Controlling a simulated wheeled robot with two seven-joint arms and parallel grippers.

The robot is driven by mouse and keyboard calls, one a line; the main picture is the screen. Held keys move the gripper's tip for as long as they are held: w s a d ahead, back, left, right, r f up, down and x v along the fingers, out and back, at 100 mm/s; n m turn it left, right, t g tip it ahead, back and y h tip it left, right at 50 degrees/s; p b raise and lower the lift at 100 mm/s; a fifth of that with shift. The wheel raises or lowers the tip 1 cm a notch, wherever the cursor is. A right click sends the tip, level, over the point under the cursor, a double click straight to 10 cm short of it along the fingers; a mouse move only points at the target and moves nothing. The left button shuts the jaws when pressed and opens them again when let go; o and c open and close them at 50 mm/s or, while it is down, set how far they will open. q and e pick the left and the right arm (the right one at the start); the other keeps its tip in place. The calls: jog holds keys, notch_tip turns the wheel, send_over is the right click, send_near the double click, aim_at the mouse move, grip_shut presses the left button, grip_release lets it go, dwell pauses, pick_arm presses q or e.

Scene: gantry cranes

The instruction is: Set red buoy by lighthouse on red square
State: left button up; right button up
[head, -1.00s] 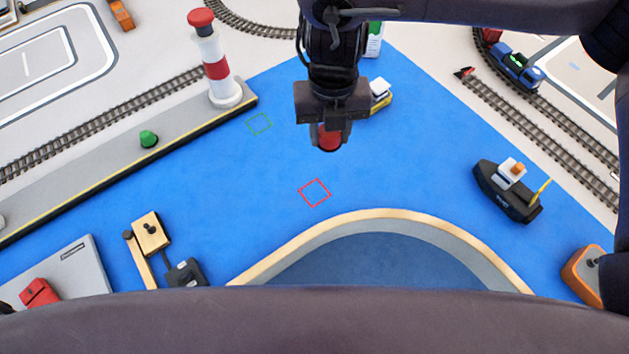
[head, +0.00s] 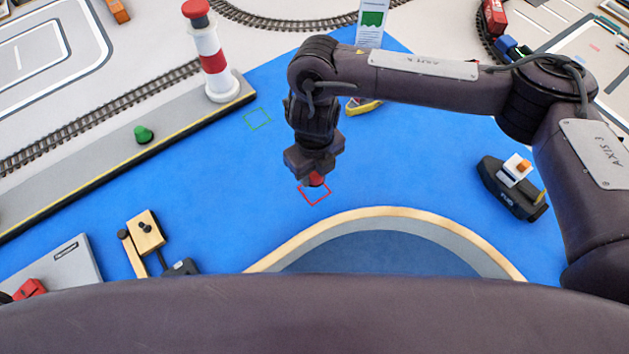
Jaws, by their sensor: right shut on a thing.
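My right gripper (head: 314,177) is shut on the red buoy (head: 316,180). Only a small part of the buoy shows below the fingers. The buoy appears over the upper part of the red square outline (head: 316,198) on the blue water surface; I cannot tell whether it touches the surface. The red and white striped lighthouse (head: 211,62) stands upright on the grey quay at the upper left. A green square outline (head: 258,119) lies on the water near the lighthouse foot. My left gripper is not in view.
A green buoy (head: 143,134) sits on the grey quay (head: 75,169). A black tug (head: 511,187) lies at the right. A curved wooden-edged wall (head: 390,212) is in front of the red square. A wooden crane piece (head: 146,231) stands at lower left. A yellow boat (head: 364,107) is partly hidden by my arm.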

aim_at(314, 190)
notch_tip(314, 190, down, 5)
jog(key=shift+b, duration=0.5)
jog(key=shift+f, duration=0.2)
jog(key=shift+f, duration=0.15)
jog(key=o, duration=1)
